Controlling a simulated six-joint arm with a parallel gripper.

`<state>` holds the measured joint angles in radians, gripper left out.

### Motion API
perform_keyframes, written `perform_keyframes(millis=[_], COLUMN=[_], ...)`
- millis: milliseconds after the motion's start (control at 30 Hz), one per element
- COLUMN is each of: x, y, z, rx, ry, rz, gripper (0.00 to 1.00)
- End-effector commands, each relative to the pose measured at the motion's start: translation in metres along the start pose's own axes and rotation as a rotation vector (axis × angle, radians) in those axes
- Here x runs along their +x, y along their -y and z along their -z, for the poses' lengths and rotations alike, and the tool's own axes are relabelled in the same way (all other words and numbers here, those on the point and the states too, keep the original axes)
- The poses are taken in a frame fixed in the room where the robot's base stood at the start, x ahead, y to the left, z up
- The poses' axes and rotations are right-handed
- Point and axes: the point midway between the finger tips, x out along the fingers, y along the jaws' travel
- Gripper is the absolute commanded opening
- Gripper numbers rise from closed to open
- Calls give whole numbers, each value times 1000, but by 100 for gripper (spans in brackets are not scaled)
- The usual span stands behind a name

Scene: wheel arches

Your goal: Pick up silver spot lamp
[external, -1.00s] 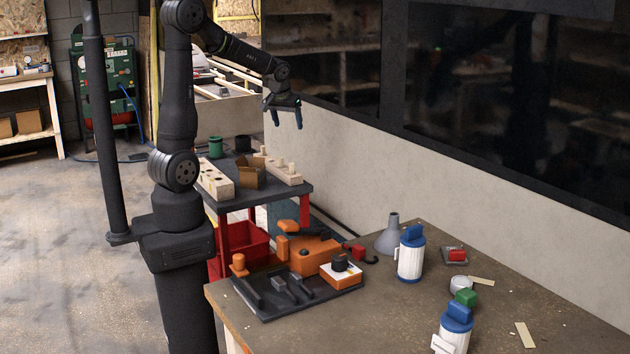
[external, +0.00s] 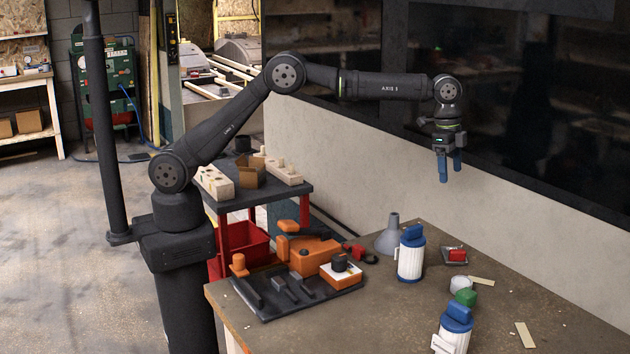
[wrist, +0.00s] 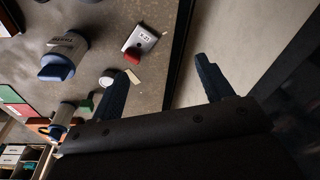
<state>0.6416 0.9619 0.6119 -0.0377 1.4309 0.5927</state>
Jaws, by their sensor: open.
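A small silver-white round piece (external: 460,284), which looks most like the spot lamp, sits on the brown workbench beside a green block (external: 466,297). My gripper (external: 450,172) has blue fingers pointing down, open and empty, high above the back of the bench. In the wrist view, my gripper (wrist: 162,68) has its fingers spread apart, with the bench edge between them.
A silver plate with a red part (external: 455,256) lies behind the round piece. Two blue-and-white canisters (external: 410,262) (external: 453,335) stand nearby. A grey funnel (external: 388,240) and a black tray (external: 265,305) with orange parts are farther left. A wall rises behind the bench.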

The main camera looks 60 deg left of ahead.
Motion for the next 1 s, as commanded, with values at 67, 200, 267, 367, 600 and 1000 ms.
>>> perform_keyframes(millis=[67,200,267,367,600,1000], x=[12,22,25,28,55,136], y=[-51,-122,-144,-168,-181,-189], z=[44,91,103,114,117,114], rx=[156,369,434,503,532,530], ry=[1,3,2,1,5,4], rz=[-33,-79,-92,-106,-116,-114], gripper=[73,73,73,73,73,73])
